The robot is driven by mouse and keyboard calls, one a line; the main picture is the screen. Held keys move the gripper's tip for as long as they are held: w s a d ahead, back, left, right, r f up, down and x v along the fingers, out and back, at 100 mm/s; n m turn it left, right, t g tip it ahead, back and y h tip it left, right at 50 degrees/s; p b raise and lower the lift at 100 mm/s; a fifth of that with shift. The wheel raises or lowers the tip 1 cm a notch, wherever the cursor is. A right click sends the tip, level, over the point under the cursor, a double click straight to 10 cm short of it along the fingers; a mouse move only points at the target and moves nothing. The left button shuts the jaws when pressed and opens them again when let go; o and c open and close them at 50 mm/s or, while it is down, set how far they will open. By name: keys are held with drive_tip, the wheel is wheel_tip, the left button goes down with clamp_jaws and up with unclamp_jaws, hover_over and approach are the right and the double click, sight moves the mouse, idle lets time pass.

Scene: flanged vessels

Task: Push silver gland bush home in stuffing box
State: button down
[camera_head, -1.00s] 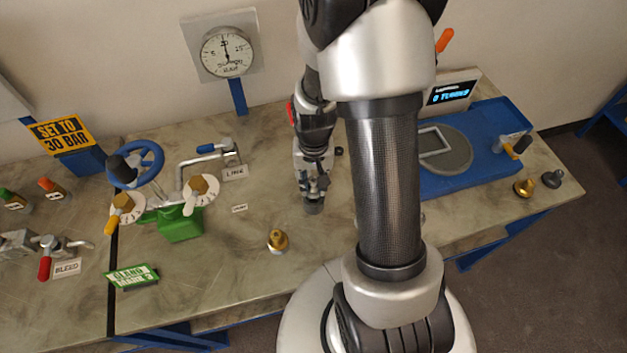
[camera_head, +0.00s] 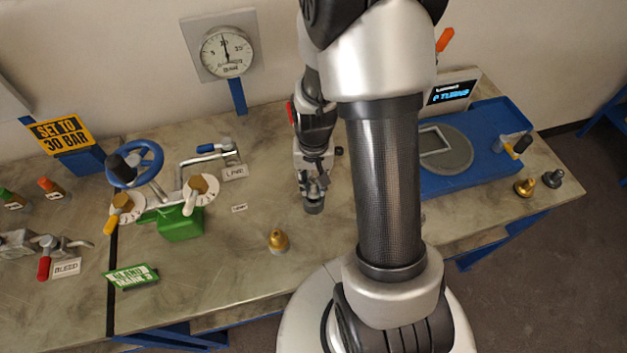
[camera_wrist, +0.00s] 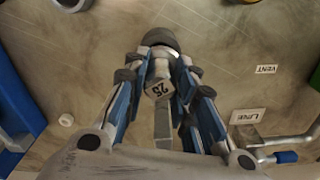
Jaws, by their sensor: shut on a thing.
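My gripper (camera_head: 315,183) hangs over the middle of the bench, fingers down. It is shut on a grey piece with a dark rounded end (camera_wrist: 160,40), which shows at the fingertips in the wrist view and as a short grey cylinder (camera_head: 314,206) in the head view.
A brass fitting (camera_head: 278,241) stands left of my gripper. A blue tray (camera_head: 505,120) is at right, with brass (camera_head: 524,187) and dark grey (camera_head: 552,178) fittings near the bench edge. My arm hides part of the bench.

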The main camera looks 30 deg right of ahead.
sight(314, 189)
drive_tip(key=shift+f, duration=0.15)
drive_tip(key=shift+f+b, duration=1.3)
drive_tip(key=shift+f, duration=0.25)
drive_tip(key=c, duration=1.2)
unclamp_jaws()
drive_tip(key=shift+c, duration=0.2)
drive_tip(key=shift+r, duration=0.15)
wheel_tip(314, 189, up, 12)
drive_tip(key=shift+f, duration=0.1)
